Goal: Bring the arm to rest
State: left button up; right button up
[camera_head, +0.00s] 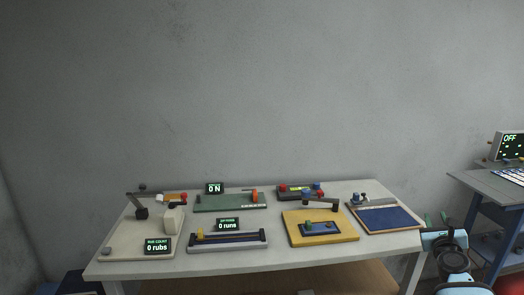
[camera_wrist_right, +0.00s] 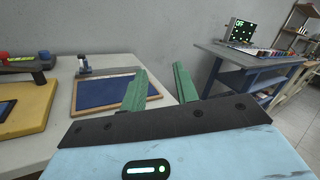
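My right gripper (camera_head: 446,237) is low at the right of the head view, just off the right end of the white table (camera_head: 250,266). In the right wrist view, its two green fingers (camera_wrist_right: 160,88) stand apart with nothing between them. The framed blue panel (camera_head: 386,218) is the nearest table item, to the left of the gripper; it also shows beyond the left finger in the right wrist view (camera_wrist_right: 103,92). My left gripper is in neither view.
The table holds a yellow board (camera_head: 320,236), a green board (camera_head: 228,203), a grey rail (camera_head: 228,243) and a pale base (camera_head: 125,246) with a lever. A blue-grey bench (camera_head: 490,186) stands at right, bearing a display (camera_head: 509,145) reading OFF. A gap separates table and bench.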

jog(key=s+d+r+h, duration=0.2)
jog(key=s+d+r, duration=0.25)
jog(key=d, duration=0.55)
jog(key=s+d+r+h, duration=0.2)
jog(key=s+d+r, duration=0.25)
jog(key=d, duration=0.45)
jog(key=s+a+f+n+g+y, duration=0.1)
jog(key=s+a+f+n+y, duration=0.3)
jog(key=a+f+n, duration=0.45)
jog(key=s+a+f+n+g+y, duration=0.2)
jog(key=s+a+f+n, duration=0.4)
jog(key=f+n, duration=0.5)
jog(key=s+a+f+n+g+y, duration=0.1)
jog(key=s+a+f+n+y, duration=0.3)
jog(key=a+f+n, duration=0.6)
jog(key=s+a+f+n+g+y, duration=0.15)
jog(key=s+a+f+n, duration=0.3)
jog(key=s, duration=0.55)
jog(key=s+a+f+n+g, duration=0.25)
jog(key=s+a+n, duration=0.3)
jog(key=s, duration=0.35)
jog(key=s+a+f+n+g+y, duration=0.15)
jog(key=s+a+f+n, duration=0.3)
jog(key=s, duration=0.55)
jog(key=a+m, duration=0.6)
jog(key=a, duration=0.5)
jog(key=shift+w+a+h, duration=0.15)
jog(key=shift+a+h, duration=0.15)
jog(key=shift+a, duration=0.05)
jog(key=shift+t, duration=0.25)
